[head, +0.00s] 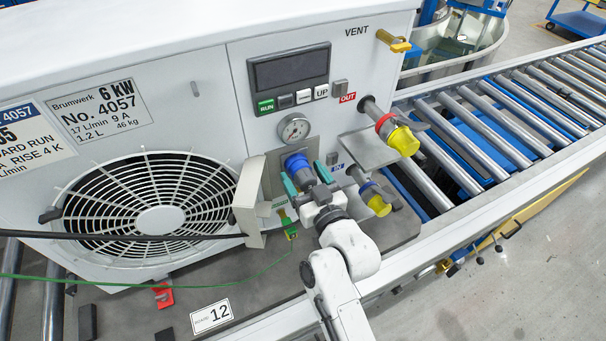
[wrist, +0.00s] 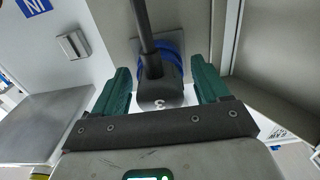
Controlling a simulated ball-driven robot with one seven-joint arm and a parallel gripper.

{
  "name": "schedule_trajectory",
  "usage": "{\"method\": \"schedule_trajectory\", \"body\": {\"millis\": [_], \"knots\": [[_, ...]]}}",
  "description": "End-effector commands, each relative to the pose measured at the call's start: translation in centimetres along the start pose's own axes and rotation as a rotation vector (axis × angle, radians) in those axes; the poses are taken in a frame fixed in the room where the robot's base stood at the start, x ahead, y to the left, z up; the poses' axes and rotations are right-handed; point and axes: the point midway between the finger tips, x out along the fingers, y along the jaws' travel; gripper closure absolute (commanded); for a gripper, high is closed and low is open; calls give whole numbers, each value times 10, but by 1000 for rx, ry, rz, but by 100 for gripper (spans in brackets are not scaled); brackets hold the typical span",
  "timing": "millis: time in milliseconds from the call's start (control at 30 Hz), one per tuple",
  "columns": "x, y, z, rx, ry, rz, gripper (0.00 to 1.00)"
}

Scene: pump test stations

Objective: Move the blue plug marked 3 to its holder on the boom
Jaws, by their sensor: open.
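The blue plug (head: 297,162) sits at a grey plate on the front of the white pump unit, below the gauge. In the wrist view its dark end (wrist: 157,95) bears a 3, with blue rings behind it and a dark rod running upward. My gripper (head: 305,179) is in front of the plug. In the wrist view the teal fingers of my gripper (wrist: 164,80) are apart, one on each side of the plug's dark end, with gaps visible. I cannot make out the plug's holder on the boom for certain.
A red-ringed yellow-capped valve (head: 403,140) and a blue-ringed one (head: 376,200) stick out to the right. A pale bracket (head: 249,203) stands close left of my gripper. A thin black bar (head: 150,236) crosses the fan grille. A roller conveyor (head: 490,120) lies to the right.

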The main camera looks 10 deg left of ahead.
Motion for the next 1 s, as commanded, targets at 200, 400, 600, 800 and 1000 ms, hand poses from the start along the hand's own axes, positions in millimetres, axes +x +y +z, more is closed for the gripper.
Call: {"method": "schedule_trajectory", "body": {"millis": [200,400,600,800,1000], "knots": [[0,0,0,0,0,0,26],[0,0,0,0,0,0,26],[0,0,0,1,0,0,26],[0,0,0,1,0,0,26],[0,0,0,1,0,0,31]]}}
